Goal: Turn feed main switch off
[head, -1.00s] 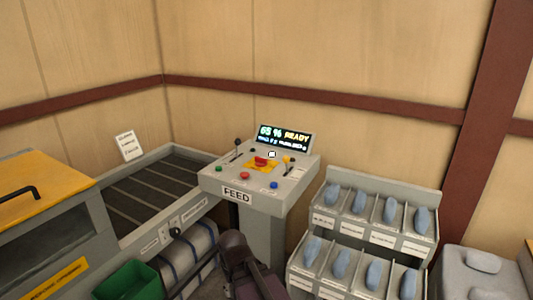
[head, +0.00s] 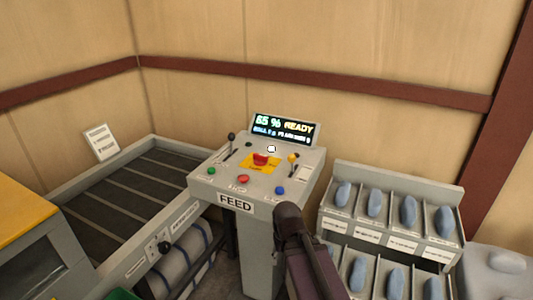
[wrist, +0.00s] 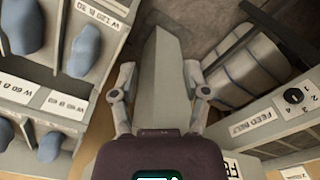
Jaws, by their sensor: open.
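The feed console (head: 235,203) stands in the middle of the head view, labelled FEED on its front. A red switch handle (head: 261,159) sits on a yellow plate on its sloped top; I cannot read its position. The display (head: 284,129) above reads "65 % READY". My arm shows in front of the console's right side, lower than its top; its gripper is hard to make out there. In the wrist view my gripper (wrist: 160,75) is open and empty, with the console's grey pedestal (wrist: 160,65) beyond and between the fingers.
Coloured buttons and levers surround the red switch. A rack with blue bundles (head: 375,200) stands close on the right. A belt bed (head: 150,185) lies on the left, with a black rotary knob (head: 164,247) on its front. A striped roll (wrist: 240,70) lies below.

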